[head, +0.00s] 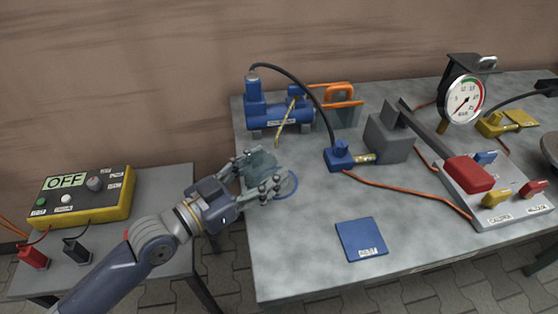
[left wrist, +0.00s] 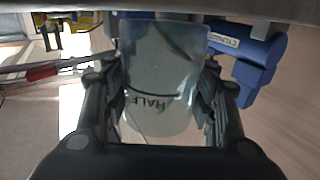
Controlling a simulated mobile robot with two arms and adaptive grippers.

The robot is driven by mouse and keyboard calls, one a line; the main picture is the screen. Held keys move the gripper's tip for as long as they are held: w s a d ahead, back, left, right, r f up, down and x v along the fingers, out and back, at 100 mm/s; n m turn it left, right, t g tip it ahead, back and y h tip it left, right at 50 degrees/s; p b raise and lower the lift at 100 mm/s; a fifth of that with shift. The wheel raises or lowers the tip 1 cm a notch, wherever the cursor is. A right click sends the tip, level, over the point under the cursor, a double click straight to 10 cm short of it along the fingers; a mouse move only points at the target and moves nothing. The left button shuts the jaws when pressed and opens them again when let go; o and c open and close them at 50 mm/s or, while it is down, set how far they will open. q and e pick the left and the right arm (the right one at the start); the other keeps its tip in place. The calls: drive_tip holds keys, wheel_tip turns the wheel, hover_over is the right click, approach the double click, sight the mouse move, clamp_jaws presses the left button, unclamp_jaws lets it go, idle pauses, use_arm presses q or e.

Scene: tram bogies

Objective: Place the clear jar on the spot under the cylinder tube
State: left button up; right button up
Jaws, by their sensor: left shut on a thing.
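The clear jar (head: 262,163) is between the fingers of my left gripper (head: 260,174), over the table's left edge area. In the left wrist view the clear jar (left wrist: 160,62) is see-through, with a HALF mark, and the fingers of my left gripper (left wrist: 160,105) flank it. The blue cylinder (head: 278,114) stands at the table's back left, and a thin yellowish tube (head: 287,120) slants down at its front. A blue ring (head: 288,185) shows just right of the gripper, partly hidden by it. I cannot tell whether the jar touches the table. My right gripper is out of view.
A blue labelled mat (head: 361,239) lies at the front. A yellow OFF box (head: 82,195) is on the left table.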

use_arm(q)
drive_tip(key=x, duration=0.4)
drive_tip(key=shift+w+d+f, duration=0.1)
drive_tip(key=shift+w+d, duration=0.05)
drive_tip(key=shift+f, duration=0.3)
drive_tip(key=o, duration=0.9)
drive_tip(key=shift+o, duration=0.8)
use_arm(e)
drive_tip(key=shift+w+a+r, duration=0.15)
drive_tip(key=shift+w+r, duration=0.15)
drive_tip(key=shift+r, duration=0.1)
